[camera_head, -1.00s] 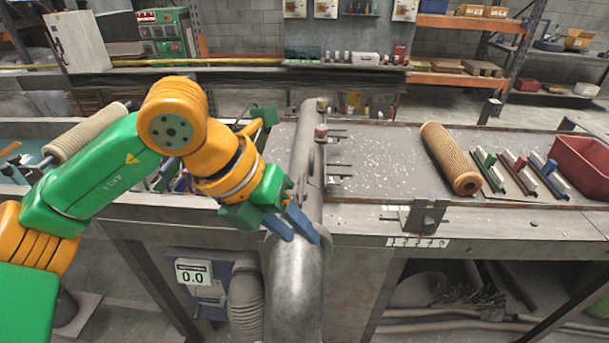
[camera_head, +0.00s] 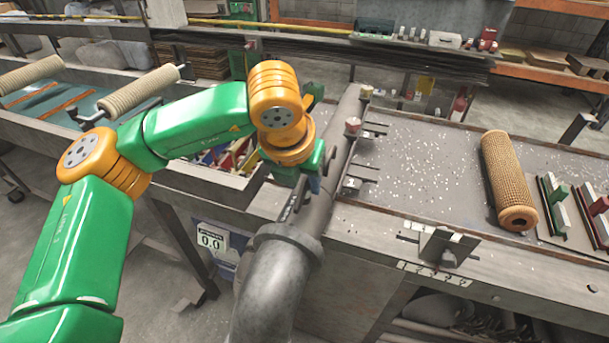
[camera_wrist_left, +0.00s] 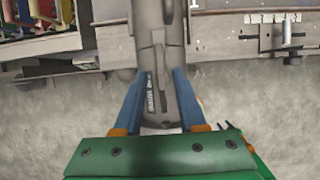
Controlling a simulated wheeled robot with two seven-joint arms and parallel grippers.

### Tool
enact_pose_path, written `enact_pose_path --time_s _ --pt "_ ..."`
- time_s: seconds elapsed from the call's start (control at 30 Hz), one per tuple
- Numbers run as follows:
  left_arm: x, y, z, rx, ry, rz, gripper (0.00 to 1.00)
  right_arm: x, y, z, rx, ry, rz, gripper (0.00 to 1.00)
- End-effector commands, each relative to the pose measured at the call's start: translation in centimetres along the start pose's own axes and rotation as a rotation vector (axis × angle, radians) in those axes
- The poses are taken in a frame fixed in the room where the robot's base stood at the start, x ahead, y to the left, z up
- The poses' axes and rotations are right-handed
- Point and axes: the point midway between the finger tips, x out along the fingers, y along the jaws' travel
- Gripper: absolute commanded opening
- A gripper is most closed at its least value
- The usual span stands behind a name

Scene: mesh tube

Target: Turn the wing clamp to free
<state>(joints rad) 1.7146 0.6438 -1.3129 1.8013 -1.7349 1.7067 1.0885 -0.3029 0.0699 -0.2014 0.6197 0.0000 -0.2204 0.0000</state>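A grey pipe (camera_head: 335,165) runs along the table edge to a thick elbow (camera_head: 275,285) at the front. A narrow dark lever-like part (camera_head: 292,202) lies along the pipe; it also shows in the left wrist view (camera_wrist_left: 160,75), with a small marked strip beside it. A grey block with a bolt (camera_head: 441,248) sits on the table's front edge above a marked scale. I cannot tell for sure which part is the wing clamp. My left gripper (camera_head: 314,182) is over the pipe. In the left wrist view its blue fingers (camera_wrist_left: 157,98) are apart, one on each side of the pipe.
A tan mesh tube (camera_head: 507,180) lies on the speckled table (camera_head: 420,170), with coloured bar fixtures (camera_head: 556,205) to its right. Short posts with pins (camera_head: 353,125) stand beside the pipe.

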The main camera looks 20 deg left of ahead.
Motion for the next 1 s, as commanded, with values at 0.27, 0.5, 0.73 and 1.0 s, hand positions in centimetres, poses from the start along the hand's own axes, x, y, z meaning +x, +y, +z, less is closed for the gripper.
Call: enact_pose_path --time_s 0.27,0.5,0.73,1.0 --pt "0.0 0.0 0.0 0.000 0.000 -0.001 0.08 0.1 0.4 -0.1 -0.002 0.001 0.007 0.50" --pt "0.0 0.0 0.0 0.000 0.000 0.000 0.00 0.1 0.6 -0.1 -0.003 0.001 0.009 0.50" --pt "0.1 0.0 0.0 0.031 -0.001 -0.014 0.00 0.5 0.7 0.0 -0.003 0.001 0.012 0.50" --pt "0.3 0.1 -0.1 0.185 -0.003 -0.079 0.00 2.0 0.8 0.1 -0.003 0.002 0.012 0.50"
